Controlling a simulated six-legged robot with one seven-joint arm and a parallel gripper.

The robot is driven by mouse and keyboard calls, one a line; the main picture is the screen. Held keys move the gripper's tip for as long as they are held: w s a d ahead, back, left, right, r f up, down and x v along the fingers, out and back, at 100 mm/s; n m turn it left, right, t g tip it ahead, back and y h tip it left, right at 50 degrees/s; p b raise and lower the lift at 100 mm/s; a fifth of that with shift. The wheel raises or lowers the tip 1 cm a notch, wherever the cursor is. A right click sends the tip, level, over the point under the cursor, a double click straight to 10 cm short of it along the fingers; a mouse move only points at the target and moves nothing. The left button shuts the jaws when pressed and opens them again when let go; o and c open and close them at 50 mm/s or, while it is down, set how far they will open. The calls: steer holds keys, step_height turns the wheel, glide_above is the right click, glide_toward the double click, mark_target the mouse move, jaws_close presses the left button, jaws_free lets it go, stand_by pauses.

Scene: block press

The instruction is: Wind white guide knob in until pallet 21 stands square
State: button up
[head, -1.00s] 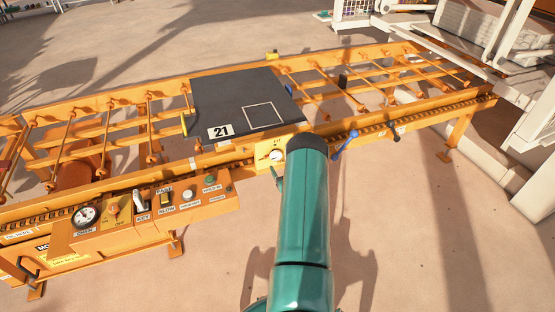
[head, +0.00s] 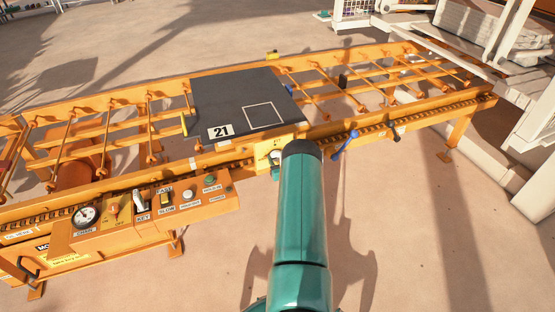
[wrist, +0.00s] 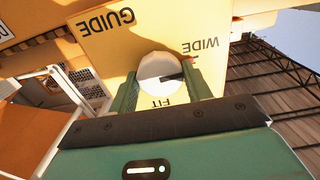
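The white guide knob (wrist: 158,70) sits on a yellow plate (wrist: 110,45) lettered GUIDE, WIDE and FIT. The lettering is upside down in the wrist view. A dark mark on the knob points right in that view. My gripper (wrist: 162,82) has its two green fingers apart, one on each side of the knob, very close to its rim; I see no clear grip. In the head view my gripper is mostly hidden by my arm, at the knob (head: 274,157). Pallet 21 (head: 235,95), a dark slab with a white outline, lies on the orange conveyor; I cannot tell whether it is exactly square.
The orange roller conveyor (head: 440,103) crosses the view. A control panel (head: 150,215) with a gauge, key and buttons is left of my arm. A blue-handled lever (head: 345,143) stands close right of it. White machinery (head: 530,115) is at right. Floor in front is clear.

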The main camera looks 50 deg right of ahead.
steer(key=shift+m, duration=0.3)
steer(key=m, duration=0.3)
steer(key=shift+m, duration=2)
steer(key=shift+f, duration=0.1)
steer(key=o, duration=1)
